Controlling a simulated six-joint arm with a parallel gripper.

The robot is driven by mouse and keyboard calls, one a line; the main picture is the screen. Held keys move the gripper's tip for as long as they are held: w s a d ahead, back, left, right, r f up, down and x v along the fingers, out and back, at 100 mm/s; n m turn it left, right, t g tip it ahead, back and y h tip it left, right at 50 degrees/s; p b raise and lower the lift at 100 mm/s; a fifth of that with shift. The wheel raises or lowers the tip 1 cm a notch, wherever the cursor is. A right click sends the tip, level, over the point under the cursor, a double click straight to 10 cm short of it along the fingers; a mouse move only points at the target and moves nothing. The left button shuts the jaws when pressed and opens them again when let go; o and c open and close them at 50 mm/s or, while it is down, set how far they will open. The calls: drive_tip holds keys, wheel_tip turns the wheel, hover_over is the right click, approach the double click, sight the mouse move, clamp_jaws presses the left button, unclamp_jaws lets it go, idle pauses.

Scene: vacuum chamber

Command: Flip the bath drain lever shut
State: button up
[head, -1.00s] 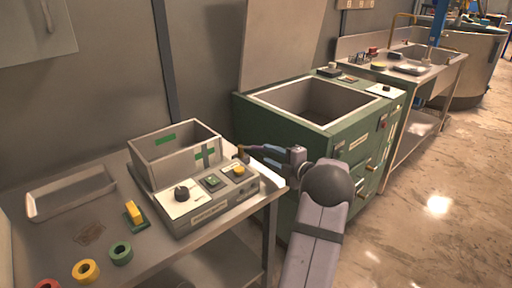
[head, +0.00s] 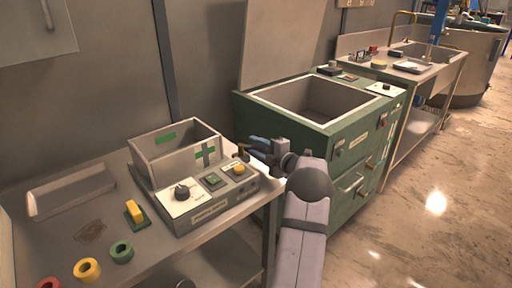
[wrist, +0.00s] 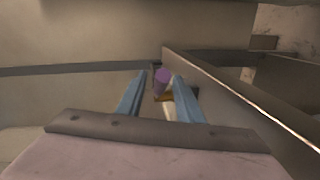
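The bath is a grey open-topped box (head: 150,167) with green marks, standing on the left table behind a control panel. A small brass lever (head: 241,150) stands at the bath's right side in the head view. In the wrist view a purple-tipped piece (wrist: 161,77) on a brass base (wrist: 164,97) appears between the fingertips; it looks like the same lever. My gripper (head: 254,145) comes in from the right, close to the lever. In the wrist view its two blue fingers (wrist: 160,78) are apart, with small gaps to the purple tip. I cannot tell whether either touches it.
The control panel (head: 209,207) has a black knob, a green switch and a yellow button. A green cabinet (head: 338,147) with an open basin stands just right of the table. A shallow tray (head: 70,190), a yellow-green block (head: 135,214) and coloured rings (head: 88,269) lie at left.

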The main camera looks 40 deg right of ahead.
drive_tip(key=shift+w, duration=0.15)
drive_tip(key=shift+c, duration=0.2)
clamp_jaws()
drive_tip(key=shift+b, duration=0.3)
drive_tip(key=shift+a+m+h+b, duration=0.2)
drive_tip(key=shift+m+h+b, duration=0.3)
drive_tip(key=shift+h+b, duration=0.2)
drive_tip(key=shift+s+h, duration=0.25)
drive_tip(key=shift+h, duration=0.05)
drive_tip(key=shift+o, duration=0.2)
unclamp_jaws()
